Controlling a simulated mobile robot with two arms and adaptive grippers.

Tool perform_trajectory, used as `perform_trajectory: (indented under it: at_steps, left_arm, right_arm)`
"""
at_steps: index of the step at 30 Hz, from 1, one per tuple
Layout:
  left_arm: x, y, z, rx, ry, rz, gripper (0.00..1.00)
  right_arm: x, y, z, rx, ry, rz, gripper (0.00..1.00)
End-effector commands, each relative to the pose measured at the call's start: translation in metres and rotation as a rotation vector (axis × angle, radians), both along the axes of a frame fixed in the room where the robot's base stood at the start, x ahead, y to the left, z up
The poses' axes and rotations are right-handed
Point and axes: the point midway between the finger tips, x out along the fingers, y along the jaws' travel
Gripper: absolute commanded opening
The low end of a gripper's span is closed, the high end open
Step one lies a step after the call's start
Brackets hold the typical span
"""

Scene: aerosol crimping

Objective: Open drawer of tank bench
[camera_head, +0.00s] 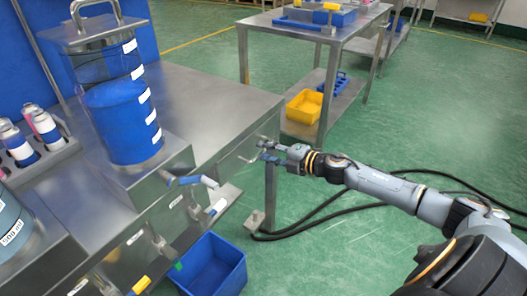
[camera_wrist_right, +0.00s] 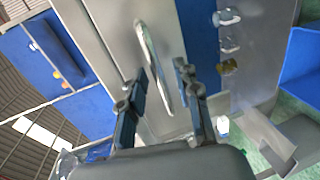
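The steel tank bench (camera_head: 215,100) stands at the left in the head view, with a drawer handle (camera_head: 247,158) on its right-hand front side. In the right wrist view the handle is a long chrome bar (camera_wrist_right: 148,50) on a grey drawer front (camera_wrist_right: 115,35). My right gripper (camera_head: 264,149) is at this handle. In the wrist view its two dark fingers (camera_wrist_right: 163,72) are apart, with the handle's lower part between them. I cannot tell whether they touch it. The drawer looks shut. My left gripper is not in view.
A blue tank (camera_head: 122,120) stands on the bench. Blue-handled valves (camera_head: 190,181) stick out of its front, above a blue bin (camera_head: 213,268) on the floor. A second steel table (camera_head: 350,38) with a yellow bin (camera_head: 304,106) stands behind. Black cables lie on the green floor.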

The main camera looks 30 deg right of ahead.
Motion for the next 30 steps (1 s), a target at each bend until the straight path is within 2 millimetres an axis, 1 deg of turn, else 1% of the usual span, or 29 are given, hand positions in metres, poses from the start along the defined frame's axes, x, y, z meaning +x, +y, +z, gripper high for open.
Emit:
perform_trajectory:
  at_steps: [1,6,15,16,17,18,20,21,30]
  left_arm:
    - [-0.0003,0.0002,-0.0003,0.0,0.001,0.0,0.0]
    - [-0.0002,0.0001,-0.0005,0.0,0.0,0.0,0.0]
    - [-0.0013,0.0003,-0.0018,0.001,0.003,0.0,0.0]
    - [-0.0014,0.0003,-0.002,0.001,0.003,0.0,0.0]
    - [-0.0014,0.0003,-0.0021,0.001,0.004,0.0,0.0]
    - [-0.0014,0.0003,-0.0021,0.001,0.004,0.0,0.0]
    - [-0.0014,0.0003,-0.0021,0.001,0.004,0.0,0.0]
    - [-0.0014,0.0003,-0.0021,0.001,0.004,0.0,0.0]
    - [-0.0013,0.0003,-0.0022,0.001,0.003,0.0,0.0]
  right_arm:
    - [0.0048,0.0012,0.0003,0.001,-0.002,-0.001,0.32]
    - [0.0118,0.0046,-0.0016,0.0,-0.001,-0.001,0.32]
    - [0.0129,0.0053,-0.0027,0.0,0.001,0.0,0.32]
    - [0.0129,0.0053,-0.0027,0.0,0.001,0.0,0.3]
    - [0.0129,0.0054,-0.0026,0.0,0.001,0.0,0.24]
    - [0.0129,0.0054,-0.0026,0.0,0.001,0.0,0.16]
    - [0.0128,0.0054,-0.0026,0.0,0.001,0.0,0.04]
    - [0.0128,0.0054,-0.0025,0.0,0.0,0.0,0.0]
    - [0.0126,0.0053,-0.0028,0.0,0.001,0.0,0.0]
